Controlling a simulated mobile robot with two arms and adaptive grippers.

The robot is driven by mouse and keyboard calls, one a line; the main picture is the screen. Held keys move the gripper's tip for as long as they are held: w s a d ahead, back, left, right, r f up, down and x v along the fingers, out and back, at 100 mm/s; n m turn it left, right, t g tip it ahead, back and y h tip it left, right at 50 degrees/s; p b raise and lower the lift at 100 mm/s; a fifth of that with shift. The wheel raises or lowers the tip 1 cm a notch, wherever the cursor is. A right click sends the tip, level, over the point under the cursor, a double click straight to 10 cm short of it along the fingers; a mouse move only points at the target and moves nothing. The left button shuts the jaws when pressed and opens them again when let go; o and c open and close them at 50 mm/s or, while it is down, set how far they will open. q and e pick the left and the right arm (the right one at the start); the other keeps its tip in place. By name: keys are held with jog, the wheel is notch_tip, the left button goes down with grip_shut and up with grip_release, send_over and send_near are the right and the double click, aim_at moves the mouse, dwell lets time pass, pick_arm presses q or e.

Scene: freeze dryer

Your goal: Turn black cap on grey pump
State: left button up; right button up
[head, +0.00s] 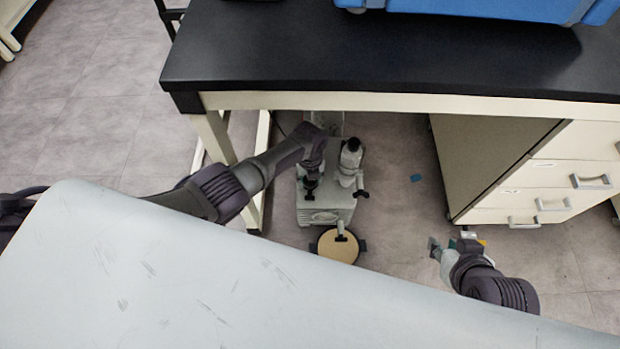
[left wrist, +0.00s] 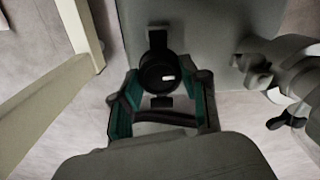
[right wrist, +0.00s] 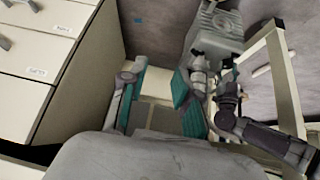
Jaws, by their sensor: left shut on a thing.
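The grey pump (head: 324,208) stands on the floor under the bench. It also shows in the right wrist view (right wrist: 213,38). The round black cap (left wrist: 160,72) is on the pump's top, between the teal-padded fingers of my left gripper (left wrist: 163,97). In the head view my left gripper (head: 311,185) points down onto the pump's left part and hides most of the cap. It is shut on the cap. My right gripper (head: 447,248) is off to the pump's right, near the drawers. In the right wrist view its fingers (right wrist: 155,92) are apart with nothing between them.
The black bench top (head: 400,55) overhangs the pump, with a bench leg (head: 214,135) on the left. A cream drawer cabinet (head: 535,185) stands right. A white fitting with a black top (head: 350,160) rises beside my left gripper. A round tan disc (head: 338,247) is before the pump.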

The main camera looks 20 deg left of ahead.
pick_arm(q)
jog(key=m+b, duration=0.1)
jog(key=m, duration=0.5)
jog(key=shift+f+m+b, duration=0.1)
jog(key=shift+m+b, duration=0.2)
jog(key=shift+b, duration=0.05)
jog(key=m+b, duration=0.1)
jog(key=m, duration=0.2)
jog(key=shift+b, duration=0.3)
jog(key=shift+m, duration=0.5)
pick_arm(e)
jog(key=w+a+r+t+y, duration=0.2)
jog(key=w+a+r+t, duration=0.2)
jog(key=w+r+t, duration=0.5)
jog(key=shift+w+a+r+t+y, duration=0.2)
jog(key=shift+w+r+t+y, duration=0.15)
jog(key=shift+r, duration=1.15)
pick_arm(q)
jog(key=o, duration=0.9)
jog(key=shift+c, duration=0.2)
jog(key=shift+r, duration=3.85)
